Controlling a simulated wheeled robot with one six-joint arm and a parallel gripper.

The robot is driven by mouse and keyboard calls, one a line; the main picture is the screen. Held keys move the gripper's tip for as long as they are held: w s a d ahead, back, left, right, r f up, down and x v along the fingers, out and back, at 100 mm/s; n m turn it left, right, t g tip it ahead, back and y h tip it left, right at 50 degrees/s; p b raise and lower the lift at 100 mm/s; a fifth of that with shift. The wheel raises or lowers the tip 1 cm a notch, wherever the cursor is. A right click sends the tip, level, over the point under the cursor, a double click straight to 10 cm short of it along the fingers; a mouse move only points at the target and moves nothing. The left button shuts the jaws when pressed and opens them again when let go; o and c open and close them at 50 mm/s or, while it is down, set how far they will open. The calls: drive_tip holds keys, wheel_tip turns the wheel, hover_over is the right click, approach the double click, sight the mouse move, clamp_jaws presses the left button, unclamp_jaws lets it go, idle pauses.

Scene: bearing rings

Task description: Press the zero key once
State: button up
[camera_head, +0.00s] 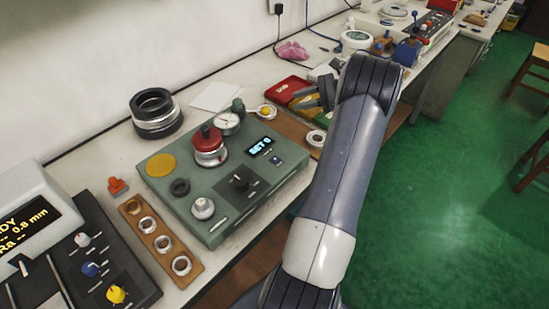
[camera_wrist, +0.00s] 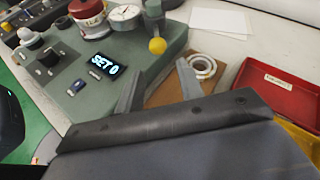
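The green gauge box (camera_head: 222,200) stands on the bench. Its lit display (camera_head: 260,147) reads "SET 0" and also shows in the wrist view (camera_wrist: 106,67). A small blue key (camera_head: 275,160) sits just below the display, and it shows in the wrist view too (camera_wrist: 77,87); its label is too small to read. My gripper (camera_head: 316,93) is above the bench, beyond and to the right of the box, apart from the key. In the wrist view my gripper (camera_wrist: 159,84) has its two fingers spread with nothing between them. The key lies left of the fingers there.
A red-topped part (camera_head: 210,145), a dial gauge (camera_head: 227,122) and a yellow ball (camera_head: 265,111) stand up at the box. A board with pale rings (camera_head: 316,138) and a red tray (camera_head: 287,88) are close by. A wooden ring board (camera_head: 158,238) lies in front left.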

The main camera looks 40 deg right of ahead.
clamp_jaws()
idle(1.4)
